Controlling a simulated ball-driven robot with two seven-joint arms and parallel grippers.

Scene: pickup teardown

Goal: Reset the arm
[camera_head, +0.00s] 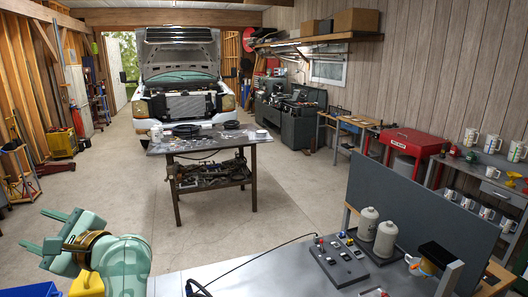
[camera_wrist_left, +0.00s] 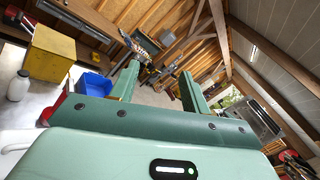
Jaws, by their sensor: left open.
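My left gripper (camera_head: 40,230) is at the lower left of the head view, on the pale green arm (camera_head: 122,262) with a dark and brass-coloured wrist ring. Its two fingers are spread apart with nothing between them. In the left wrist view the open fingers (camera_wrist_left: 158,88) point away from the camera toward the wooden wall and roof beams, and the gap is empty. The gripper is in the air, above the floor left of the grey bench. My right gripper is not in view.
A grey bench (camera_head: 250,272) with a control box (camera_head: 338,262), two pale bottles and a dark panel (camera_head: 405,205) fills the lower right. Blue and yellow bins (camera_head: 88,284) sit at the lower left. A parts table (camera_head: 210,143) stands before the open-hooded pickup (camera_head: 182,75). Floor between is clear.

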